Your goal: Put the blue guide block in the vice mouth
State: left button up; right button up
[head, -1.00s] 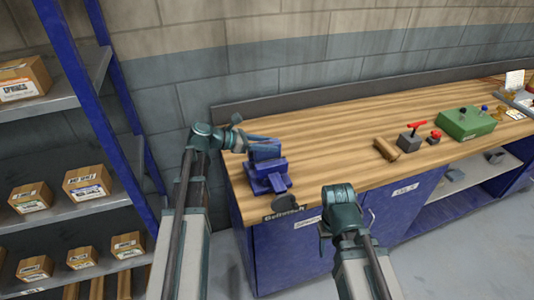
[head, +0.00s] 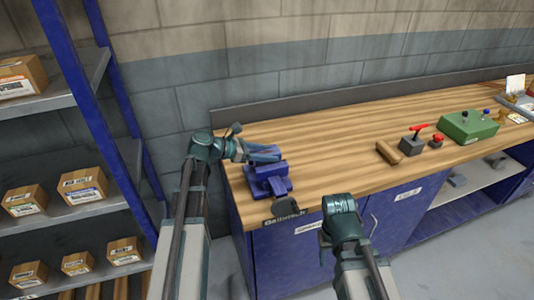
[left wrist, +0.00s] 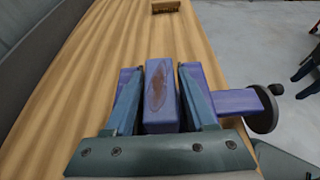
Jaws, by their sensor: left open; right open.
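The blue guide block (left wrist: 160,110), with a brown patch on top, lies between the fingers of my left gripper (left wrist: 190,75) in the left wrist view. The fingers are open, one on each side of the block. The blue vice (left wrist: 235,102) shows on both sides of them, its dark handle at the right. In the head view my left gripper (head: 265,154) is over the vice (head: 268,182) at the bench's left end. I cannot tell how deep the block sits in the mouth. My right gripper (head: 325,238) is open and empty before the bench front.
The wooden bench top (head: 330,145) is clear right of the vice. Further right are a wooden block (head: 389,153), a red-handled grey device (head: 413,143) and a green box (head: 468,127). A shelf rack with cartons (head: 82,187) stands at the left.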

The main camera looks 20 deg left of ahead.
pick_arm(q)
jog(key=shift+r+p, duration=0.3)
jog(key=p+v, duration=0.4)
jog(key=v, duration=0.8)
jog(key=shift+s+f, duration=0.1)
jog(key=shift+f, duration=0.1)
